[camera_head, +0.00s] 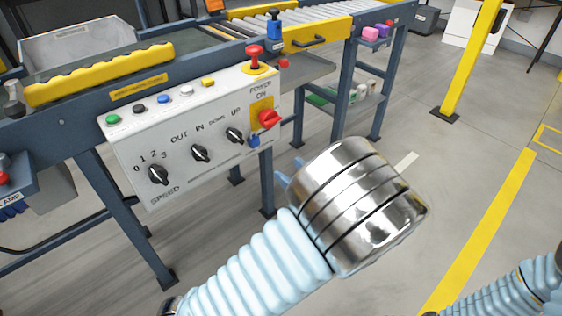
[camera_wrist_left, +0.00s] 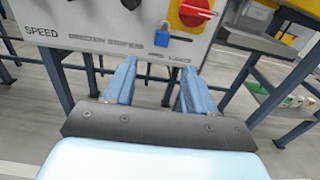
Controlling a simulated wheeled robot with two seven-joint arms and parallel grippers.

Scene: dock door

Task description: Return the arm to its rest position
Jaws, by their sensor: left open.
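My left arm (camera_head: 262,272) comes in from below with a light blue ribbed sleeve and a shiny metal wrist (camera_head: 360,207). In the left wrist view my left gripper (camera_wrist_left: 158,72) has its two blue fingers apart with nothing between them. In the head view its fingers are mostly hidden behind the wrist. They point toward the control panel (camera_head: 190,130) and sit apart from it, below the red rotary switch (camera_head: 268,119) and the blue padlock (camera_head: 253,140). Part of my right arm (camera_head: 515,295) shows at the lower right; its gripper is out of view.
The panel, with black knobs and coloured buttons, hangs on a blue conveyor frame (camera_head: 110,215). A red emergency button (camera_head: 254,58) stands above it. A yellow post (camera_head: 468,65) rises at the right. The floor (camera_head: 440,170) between is clear.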

